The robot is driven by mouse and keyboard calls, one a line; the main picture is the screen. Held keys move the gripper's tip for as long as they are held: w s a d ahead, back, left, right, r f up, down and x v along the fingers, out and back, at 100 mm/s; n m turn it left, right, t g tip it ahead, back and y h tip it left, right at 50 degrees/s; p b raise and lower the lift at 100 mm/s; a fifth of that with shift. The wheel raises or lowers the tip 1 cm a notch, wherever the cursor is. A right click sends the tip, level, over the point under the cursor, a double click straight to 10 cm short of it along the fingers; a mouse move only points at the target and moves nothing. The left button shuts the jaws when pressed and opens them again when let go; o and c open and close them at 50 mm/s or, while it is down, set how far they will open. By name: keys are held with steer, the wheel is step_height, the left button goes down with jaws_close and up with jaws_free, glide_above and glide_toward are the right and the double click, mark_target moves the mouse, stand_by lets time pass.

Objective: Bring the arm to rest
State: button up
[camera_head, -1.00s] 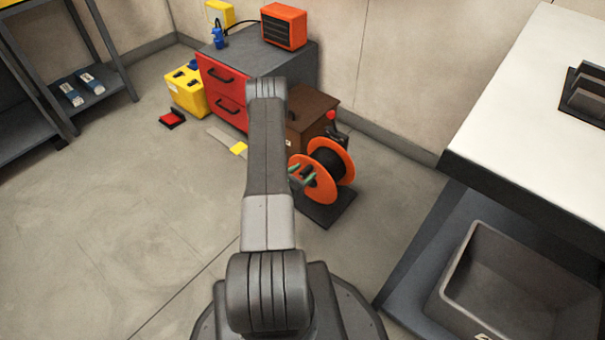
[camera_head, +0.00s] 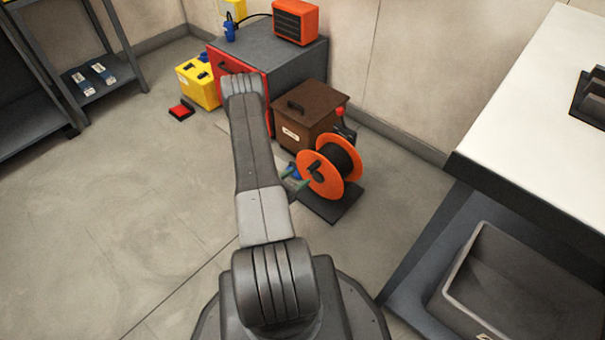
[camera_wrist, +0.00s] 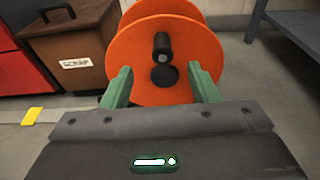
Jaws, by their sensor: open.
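My gripper (camera_wrist: 162,80) is open in the wrist view, its two green fingers apart with nothing between them. It points toward an orange cable reel (camera_wrist: 190,50), whose flange and dark hub fill the space beyond the fingers; I cannot tell the exact gap. In the head view, only a bit of my gripper (camera_head: 293,180) shows, partly hidden behind my arm and just left of the orange reel (camera_head: 322,180). My arm reaches forward over the floor, leaning slightly left.
A brown scrap box (camera_head: 308,112) stands behind the reel, beside a grey and red drawer cabinet (camera_head: 285,55). A yellow case (camera_head: 200,88) and a red item (camera_head: 181,110) are further left. A white-topped bench (camera_head: 540,120) with a grey bin (camera_head: 520,300) stands right. The left floor is clear.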

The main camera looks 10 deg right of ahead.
mark_target(311, 172)
steer(key=shift+s+a+r, duration=0.1)
steer(key=shift+s+a, duration=0.2)
steer(key=shift+a, duration=0.1)
steer(key=shift+d, duration=0.1)
steer(key=b+x, duration=0.1)
steer(key=x, duration=0.8)
steer(key=shift+s+d, duration=0.35)
steer(key=shift+s, duration=0.05)
steer(key=shift+s+d, duration=0.25)
steer(key=shift+s, duration=0.15)
